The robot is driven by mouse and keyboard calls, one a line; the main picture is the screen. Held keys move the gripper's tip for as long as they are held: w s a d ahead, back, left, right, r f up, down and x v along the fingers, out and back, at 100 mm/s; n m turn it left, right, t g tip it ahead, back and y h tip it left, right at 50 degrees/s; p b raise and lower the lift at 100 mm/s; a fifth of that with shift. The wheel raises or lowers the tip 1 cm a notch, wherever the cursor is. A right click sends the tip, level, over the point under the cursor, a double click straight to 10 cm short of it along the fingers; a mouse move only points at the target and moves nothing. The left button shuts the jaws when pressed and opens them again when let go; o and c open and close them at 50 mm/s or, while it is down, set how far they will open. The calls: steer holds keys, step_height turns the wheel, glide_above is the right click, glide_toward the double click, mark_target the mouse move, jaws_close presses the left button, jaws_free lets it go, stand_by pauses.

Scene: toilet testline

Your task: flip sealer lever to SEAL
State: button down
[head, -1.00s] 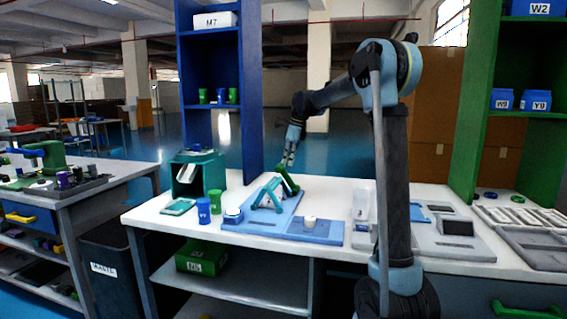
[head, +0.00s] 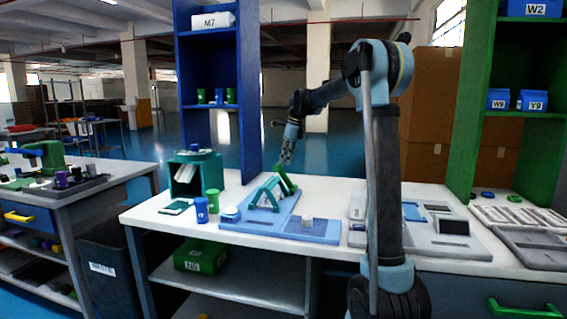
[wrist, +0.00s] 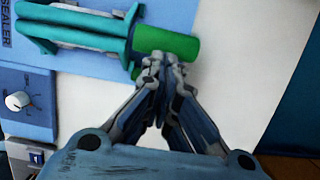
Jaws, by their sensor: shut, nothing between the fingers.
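The sealer is a light blue base plate (head: 255,223) on the white bench with a teal frame and lever arms (head: 264,193). Its lever ends in a green handle (head: 286,183), tilted up at the back. In the wrist view the green cylindrical handle (wrist: 168,42) lies across the top, joined to teal arms (wrist: 75,30), with a "SEALER" label on the blue plate at left. My gripper (head: 284,162) is shut and empty, just above and behind the handle. In the wrist view my fingertips (wrist: 160,62) are at the handle's near edge; I cannot tell whether they touch.
A white dial (wrist: 18,101) sits on a blue panel beside the sealer. Blue (head: 201,210) and green (head: 213,203) cups and a teal box (head: 195,173) stand left of it. A grey device (head: 428,226) is to the right. A blue shelf (head: 250,90) rises behind.

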steer(key=d+v, duration=0.1)
steer(key=v, duration=1.1)
steer(key=shift+f, duration=0.15)
steer(key=shift+s, duration=0.15)
